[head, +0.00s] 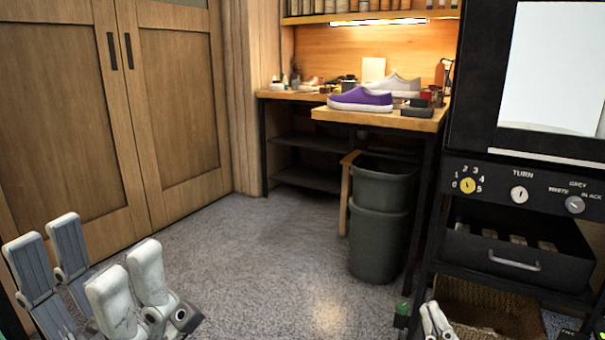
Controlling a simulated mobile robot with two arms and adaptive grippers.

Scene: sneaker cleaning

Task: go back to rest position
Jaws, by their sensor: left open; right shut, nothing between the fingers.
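My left gripper (96,262) is in the lower left of the head view. Its fingers are spread apart, with nothing between them. My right gripper (437,321) shows only in part at the bottom edge, right of the middle. Its fingers are close together and hold nothing. A purple sneaker (358,99) with a white sole stands on the wooden workbench (391,121) at the back. A pale grey sneaker (398,84) is behind it. Both grippers are far from the sneakers.
Wooden cupboard doors (168,100) are at the left. A dark bin (379,235) stands by the bench. A black machine (476,172) with knobs and a drawer (517,245) is at the right, above a woven basket (487,311). The grey floor (262,265) between is clear.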

